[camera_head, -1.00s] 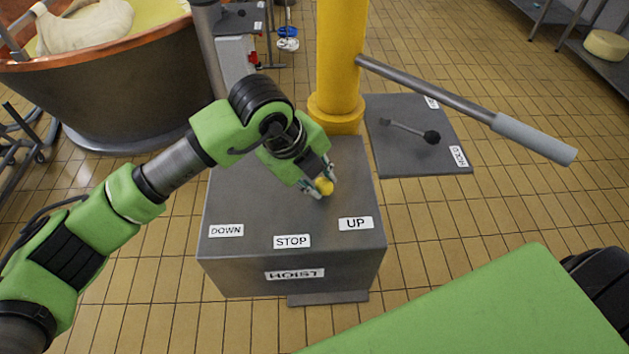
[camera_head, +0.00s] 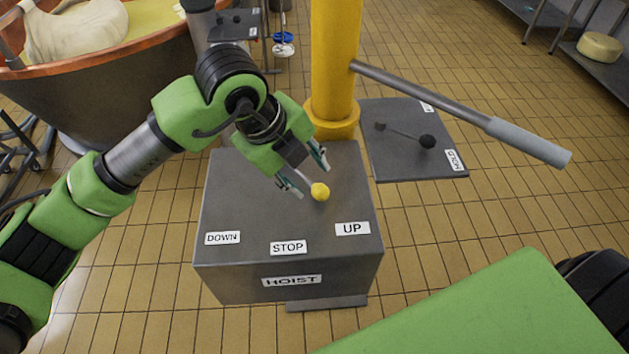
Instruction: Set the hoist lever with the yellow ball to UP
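The hoist box (camera_head: 230,200) is dark grey, with DOWN (camera_head: 222,238), STOP (camera_head: 288,247) and UP (camera_head: 352,229) labels along its near top edge and HOIST on its front. The yellow ball (camera_head: 320,192) of the lever shows above the box top, on the side towards UP, nearer that label than DOWN. The lever's rod is mostly hidden. My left gripper (camera_head: 306,172) is open, with its fingers apart, just behind and to the left of the ball. The ball is clear of the fingers' grip. My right gripper is not in view.
A yellow post (camera_head: 335,60) rises behind the box, with a long grey-handled bar (camera_head: 460,112) reaching right. A second panel with a black-ball lever (camera_head: 427,142) and a HOLD label stands at right. A copper vat (camera_head: 100,90) stands at back left.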

